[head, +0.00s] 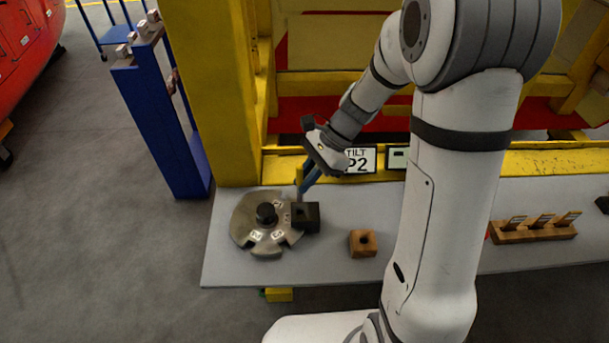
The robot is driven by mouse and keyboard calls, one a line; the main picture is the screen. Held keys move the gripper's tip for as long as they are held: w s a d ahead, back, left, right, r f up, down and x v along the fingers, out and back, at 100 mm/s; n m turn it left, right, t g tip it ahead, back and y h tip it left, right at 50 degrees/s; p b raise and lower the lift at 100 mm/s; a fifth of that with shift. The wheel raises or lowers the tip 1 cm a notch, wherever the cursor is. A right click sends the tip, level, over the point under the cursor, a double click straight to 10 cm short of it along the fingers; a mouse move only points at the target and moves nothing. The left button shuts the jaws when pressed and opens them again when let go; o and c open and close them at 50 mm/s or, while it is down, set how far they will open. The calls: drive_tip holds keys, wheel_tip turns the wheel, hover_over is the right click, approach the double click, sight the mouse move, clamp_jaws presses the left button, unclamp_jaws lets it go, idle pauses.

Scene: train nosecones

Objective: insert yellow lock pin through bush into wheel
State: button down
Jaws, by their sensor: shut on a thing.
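The wheel (245,222) is a grey metal disc with notches and a dark hub, lying flat on the grey table. A dark block that looks like the bush (311,222) stands at the wheel's right edge. My gripper (302,190) points down just above this block, its blue fingers shut on a thin piece that I take to be the yellow lock pin. The pin is mostly hidden by the fingers, and I cannot tell whether its tip is inside the bush.
A wooden block with a dark hole (362,251) stands right of the bush. Labelled plates (360,160) and a yellow frame (215,90) bound the table's back. The table's front middle is clear.

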sight(305, 209)
drive_tip(key=shift+f+b, duration=0.9)
drive_tip(key=shift+f, duration=0.75)
drive_tip(key=shift+f+b, duration=1.8)
drive_tip(key=shift+f, duration=1.05)
drive_tip(key=c, duration=1.3)
unclamp_jaws()
drive_tip(key=shift+c, duration=0.2)
drive_tip(key=v, duration=0.8)
drive_tip(key=shift+b, duration=0.35)
